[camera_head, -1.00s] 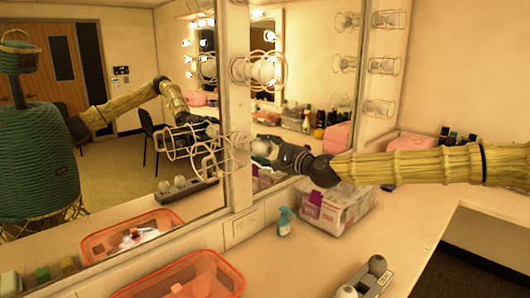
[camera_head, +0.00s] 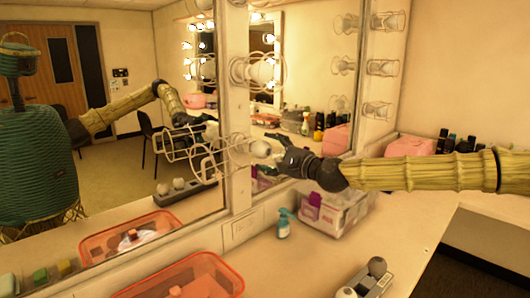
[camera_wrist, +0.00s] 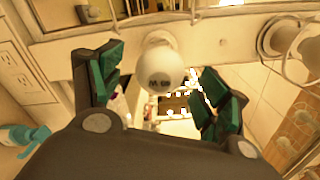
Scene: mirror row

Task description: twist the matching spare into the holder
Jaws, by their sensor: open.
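A round white bulb (camera_head: 262,149) sits in a holder on the mirror post; it also shows in the wrist view (camera_wrist: 164,72) with small dark print on its face. The pale holder collar (camera_wrist: 159,40) is behind it. My gripper (camera_head: 276,147) is just right of the bulb. In the wrist view my gripper (camera_wrist: 162,88) is open, its green-padded fingers on either side of the bulb with gaps between. A grey rack (camera_head: 362,283) on the counter holds round bulbs, one grey (camera_head: 377,266) and one paler (camera_head: 345,292).
A wire cage (camera_head: 258,70) surrounds a bulb higher on the post. More wire rings stand left of the lower holder. An orange tray (camera_head: 228,268), a spray bottle (camera_head: 283,224) and a clear box (camera_head: 335,212) stand on the counter. The counter's middle is clear.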

